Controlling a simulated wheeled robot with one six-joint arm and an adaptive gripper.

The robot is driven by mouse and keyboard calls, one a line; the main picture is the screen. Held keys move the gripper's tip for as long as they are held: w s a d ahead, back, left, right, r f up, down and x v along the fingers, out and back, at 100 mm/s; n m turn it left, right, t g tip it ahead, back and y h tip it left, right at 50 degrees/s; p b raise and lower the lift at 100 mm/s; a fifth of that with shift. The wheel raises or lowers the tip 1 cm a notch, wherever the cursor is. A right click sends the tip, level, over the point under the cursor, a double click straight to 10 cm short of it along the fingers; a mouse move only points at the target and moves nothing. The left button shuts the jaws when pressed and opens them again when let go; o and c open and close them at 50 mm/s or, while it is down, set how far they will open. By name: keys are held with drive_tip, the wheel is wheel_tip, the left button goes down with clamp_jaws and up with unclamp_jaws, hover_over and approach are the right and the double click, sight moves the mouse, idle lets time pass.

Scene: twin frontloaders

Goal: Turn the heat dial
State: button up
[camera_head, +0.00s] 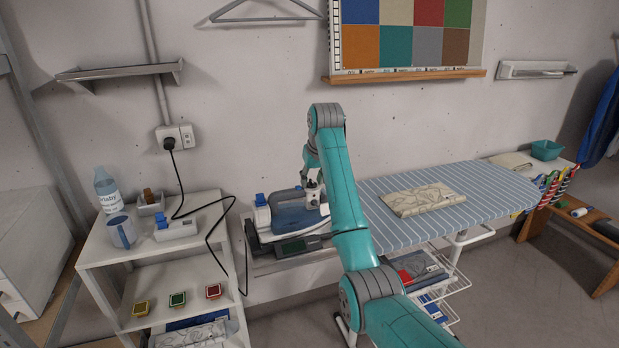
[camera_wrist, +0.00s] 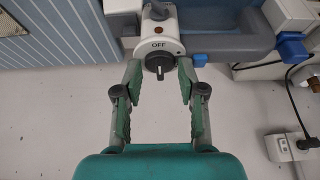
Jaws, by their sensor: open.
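The heat dial (camera_wrist: 159,64) is a small dark round knob with a raised bar. It sits on a white housing (camera_wrist: 135,28) under the word OFF in the wrist view. My gripper (camera_wrist: 160,73) is open, with one green finger on each side of the dial. The tips look close to the dial, but I cannot tell whether they touch it. In the head view, the blue and white iron (camera_head: 296,214) rests on its dark base at the left end of the ironing board. My gripper (camera_head: 312,187) is over the iron there, and the dial is not discernible.
The striped ironing board (camera_head: 465,190) holds a folded cloth (camera_head: 424,199). A white shelf unit (camera_head: 150,250) at the left carries a bottle (camera_head: 106,190), a mug (camera_head: 122,232) and a blue-and-white device (camera_head: 175,229). A black cord (camera_head: 236,200) hangs between shelf and iron.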

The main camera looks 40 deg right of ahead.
clamp_jaws()
drive_tip(key=shift+m, duration=0.3)
drive_tip(key=m, duration=0.1)
drive_tip(key=m+h, duration=0.1)
drive_tip(key=m, duration=0.1)
drive_tip(key=shift+w+a+m+g+h, duration=0.1)
drive_tip(key=shift+a+m+g+h, duration=0.1)
drive_tip(key=shift+m+g+h, duration=0.1)
drive_tip(key=m+g+h, duration=0.1)
drive_tip(key=m, duration=0.3)
drive_tip(key=shift+w+m, duration=0.15)
drive_tip(key=shift+m, duration=0.15)
drive_tip(key=m+g, duration=0.1)
drive_tip(key=m, duration=0.2)
drive_tip(key=m+g, duration=0.1)
drive_tip(key=m, duration=0.2)
drive_tip(key=shift+w+a+g+h, duration=0.1)
drive_tip(key=shift+w+g+h, duration=0.05)
drive_tip(key=shift+g+h, duration=0.2)
drive_tip(key=m+g, duration=0.1)
drive_tip(key=m, duration=0.2)
drive_tip(key=m+g, duration=0.1)
drive_tip(key=m, duration=0.2)
drive_tip(key=shift+w+g, duration=0.15)
drive_tip(key=shift+g, duration=0.1)
drive_tip(key=shift+m+y, duration=0.45)
drive_tip(key=shift+m, duration=0.15)
